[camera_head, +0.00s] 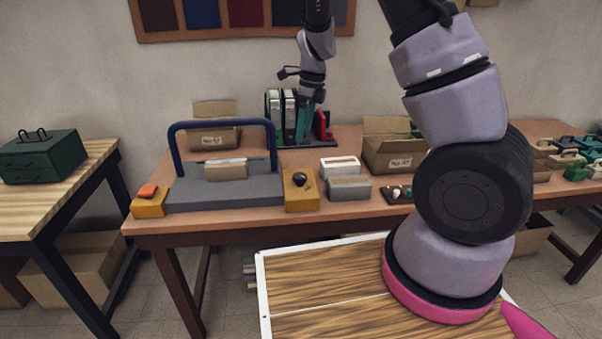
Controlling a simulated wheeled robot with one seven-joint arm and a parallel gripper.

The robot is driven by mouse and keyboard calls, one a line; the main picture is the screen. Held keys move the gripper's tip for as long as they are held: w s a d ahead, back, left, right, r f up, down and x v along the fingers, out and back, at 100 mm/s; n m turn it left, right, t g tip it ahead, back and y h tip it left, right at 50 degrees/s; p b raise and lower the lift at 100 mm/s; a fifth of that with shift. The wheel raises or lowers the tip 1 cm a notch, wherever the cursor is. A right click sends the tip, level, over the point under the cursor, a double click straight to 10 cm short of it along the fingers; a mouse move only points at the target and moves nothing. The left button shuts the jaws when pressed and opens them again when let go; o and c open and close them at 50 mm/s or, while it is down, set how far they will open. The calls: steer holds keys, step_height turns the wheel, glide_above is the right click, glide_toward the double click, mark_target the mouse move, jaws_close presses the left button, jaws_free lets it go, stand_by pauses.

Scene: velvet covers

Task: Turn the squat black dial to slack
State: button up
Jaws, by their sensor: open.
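The squat black dial (300,178) sits on the sloped top of a yellow box (302,201), at the right end of a grey machine bed (222,196). Any marks around the dial are too small to read, so I cannot tell its setting. My gripper (305,128) hangs down behind the bed, in front of the upright binders, clear of the dial. It is open and small in view; its fingertips are hard to pick out against the dark things behind it.
A blue hoop (224,125) arches over the bed, with a small brown carton (226,170) under it. An orange button (148,190) sits on a yellow block at left. White-topped boxes (340,168) and an open carton (391,154) stand right of the dial. Binders (273,105) stand behind.

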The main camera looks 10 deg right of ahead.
mark_target(301, 175)
steer(key=f+m, duration=0.1)
steer(key=f, duration=0.4)
steer(key=w+f+m+h, duration=0.1)
steer(key=f, duration=0.5)
steer(key=w+f, duration=0.1)
steer(key=f, duration=0.4)
steer(key=shift+a+f+m+h, duration=0.15)
steer(key=shift+a+m+h, duration=0.15)
steer(key=shift+a+m, duration=0.1)
steer(key=shift+c, duration=0.3)
steer(key=c, duration=1.3)
